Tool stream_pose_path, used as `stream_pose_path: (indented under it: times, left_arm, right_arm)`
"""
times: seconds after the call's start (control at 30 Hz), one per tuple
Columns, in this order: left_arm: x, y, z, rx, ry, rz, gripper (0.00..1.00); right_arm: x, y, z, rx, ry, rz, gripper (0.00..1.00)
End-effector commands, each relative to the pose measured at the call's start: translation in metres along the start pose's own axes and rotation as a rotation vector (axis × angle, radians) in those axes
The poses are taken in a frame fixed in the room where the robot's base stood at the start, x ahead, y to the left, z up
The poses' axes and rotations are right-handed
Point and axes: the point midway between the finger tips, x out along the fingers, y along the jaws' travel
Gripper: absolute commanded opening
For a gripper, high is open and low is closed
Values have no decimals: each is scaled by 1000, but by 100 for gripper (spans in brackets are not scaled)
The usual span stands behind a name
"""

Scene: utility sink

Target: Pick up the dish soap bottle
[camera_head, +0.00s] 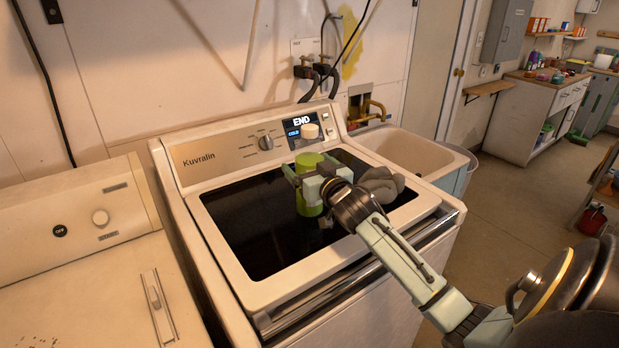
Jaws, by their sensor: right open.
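A green bottle (307,204), which looks like the dish soap bottle, stands upright on the dark glass lid (254,232) of the washing machine. My right gripper (307,176) reaches in from the lower right and is at the bottle's upper part. Its jaws are open, with a finger on either side of the bottle. Part of the bottle is hidden behind the gripper, and I cannot tell whether the fingers touch it. My left gripper is not in view.
A grey crumpled cloth-like thing (382,184) lies on the lid just right of my right gripper. The washer's control panel (222,158) rises behind the lid. A utility sink (412,148) stands behind right, and a second white machine (85,290) at left.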

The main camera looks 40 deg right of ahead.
Motion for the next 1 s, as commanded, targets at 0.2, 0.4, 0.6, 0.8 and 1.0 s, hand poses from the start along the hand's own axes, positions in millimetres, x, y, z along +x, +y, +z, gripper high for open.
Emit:
stream_pose_path:
  times: [0.2,0.4,0.6,0.8,1.0]
  left_arm:
    - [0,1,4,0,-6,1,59]
    - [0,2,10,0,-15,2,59]
    - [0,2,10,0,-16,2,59]
    - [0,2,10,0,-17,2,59]
    - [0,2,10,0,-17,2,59]
  right_arm:
    - [18,1,0,-1,0,1,90]
    - [19,1,0,-1,0,0,90]
    - [18,1,0,-1,0,0,68]
    - [18,1,0,0,0,0,42]
    - [19,1,-2,-1,5,-1,25]
